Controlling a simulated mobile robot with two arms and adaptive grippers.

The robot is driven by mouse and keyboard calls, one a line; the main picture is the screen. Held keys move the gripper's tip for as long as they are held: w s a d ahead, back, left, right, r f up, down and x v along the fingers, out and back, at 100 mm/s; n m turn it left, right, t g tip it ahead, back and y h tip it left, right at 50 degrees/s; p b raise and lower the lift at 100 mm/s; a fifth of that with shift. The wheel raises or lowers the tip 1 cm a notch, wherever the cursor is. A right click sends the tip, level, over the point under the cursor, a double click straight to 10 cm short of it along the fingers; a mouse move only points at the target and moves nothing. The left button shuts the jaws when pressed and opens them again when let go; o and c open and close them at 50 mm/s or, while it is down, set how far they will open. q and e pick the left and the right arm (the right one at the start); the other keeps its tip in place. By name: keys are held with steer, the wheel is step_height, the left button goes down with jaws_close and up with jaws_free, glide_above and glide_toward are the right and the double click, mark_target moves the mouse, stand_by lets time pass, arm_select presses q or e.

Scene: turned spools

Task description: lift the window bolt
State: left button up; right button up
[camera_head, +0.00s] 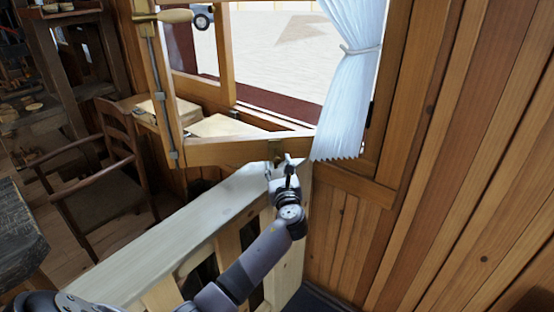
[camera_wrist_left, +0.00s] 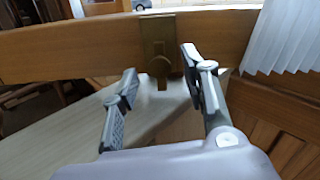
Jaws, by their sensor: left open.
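A dark brass fitting, which looks like the window bolt (camera_head: 277,150), sits on the lower wooden rail of the open window sash. I cannot tell any contact. My right gripper is not in view.
A pale wooden ledge (camera_head: 185,225) runs below my left arm. A white curtain (camera_head: 345,85) hangs right of the bolt, close to the gripper. A plank wall (camera_head: 460,170) is at the right. A wooden chair (camera_head: 108,185) stands at the left.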

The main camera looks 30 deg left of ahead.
mark_target(277, 162)
arm_select(q)
steer(key=shift+x, duration=1.9)
jaws_close()
